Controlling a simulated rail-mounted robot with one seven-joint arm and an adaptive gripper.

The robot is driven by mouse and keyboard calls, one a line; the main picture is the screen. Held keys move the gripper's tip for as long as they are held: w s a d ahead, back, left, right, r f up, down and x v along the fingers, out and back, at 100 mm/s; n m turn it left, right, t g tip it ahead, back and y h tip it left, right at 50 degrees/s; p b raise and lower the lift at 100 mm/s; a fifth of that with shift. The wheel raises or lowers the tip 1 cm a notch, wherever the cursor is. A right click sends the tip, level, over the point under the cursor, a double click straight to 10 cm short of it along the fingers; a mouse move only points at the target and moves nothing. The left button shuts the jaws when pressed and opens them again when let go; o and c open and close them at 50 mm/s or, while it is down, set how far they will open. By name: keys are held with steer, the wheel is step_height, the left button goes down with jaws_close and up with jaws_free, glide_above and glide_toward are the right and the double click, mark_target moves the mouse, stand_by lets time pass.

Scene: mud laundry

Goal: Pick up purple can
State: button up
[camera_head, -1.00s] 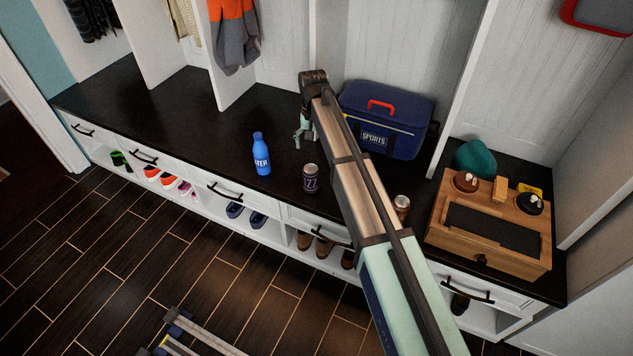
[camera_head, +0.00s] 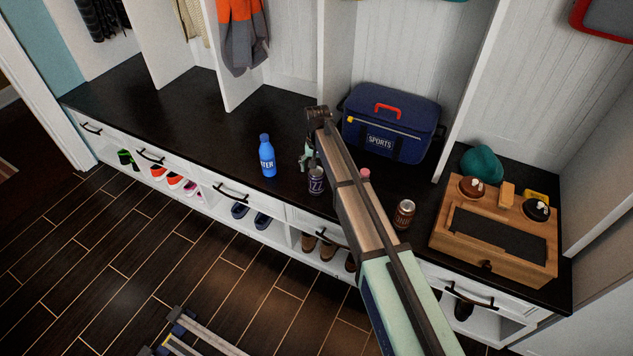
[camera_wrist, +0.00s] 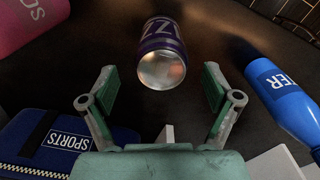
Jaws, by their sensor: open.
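The purple can (camera_head: 316,181) stands on the dark bench top, right of the blue water bottle. In the wrist view the purple can (camera_wrist: 162,52) shows its silver end and purple side, ahead of and between the open fingers. My gripper (camera_wrist: 160,90) is open and empty, apart from the can. In the head view my gripper (camera_head: 307,158) is just behind the can, partly hidden by my arm.
A blue water bottle (camera_head: 267,156) stands close left of the can. A navy sports bag (camera_head: 392,122) sits behind. A brown can (camera_head: 404,214), a pink-topped item (camera_head: 366,175) and a wooden box (camera_head: 490,245) are to the right. The bench's left part is clear.

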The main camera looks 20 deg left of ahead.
steer(key=shift+s+a+f+p, duration=0.1)
steer(key=shift+f+p, duration=0.2)
steer(key=shift+f, duration=2.25)
steer(key=c, duration=0.9)
